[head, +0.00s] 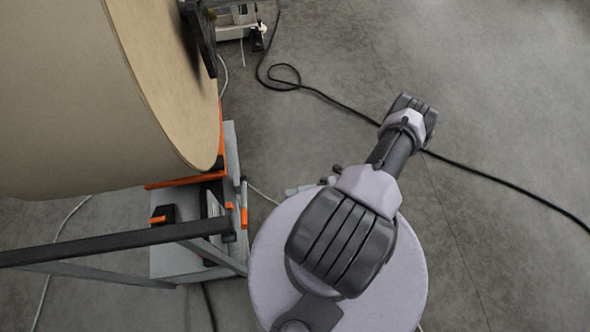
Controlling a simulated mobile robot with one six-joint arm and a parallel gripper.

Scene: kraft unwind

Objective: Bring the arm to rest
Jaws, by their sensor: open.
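My arm (385,165) shows in the head view at the lower right of the middle. Its dark ribbed joint sits above a round pale lavender plate of my own body. From there a dark link runs up and to the right to a smaller grey joint over the floor. I cannot make out my gripper or its fingers. The arm touches nothing of the place that I can see.
A big kraft paper roll (75,100) fills the upper left, above a grey and orange stand (232,150). A dark rail (120,243) crosses the lower left. A black cable (490,180) runs over the concrete floor. The right side is otherwise open floor.

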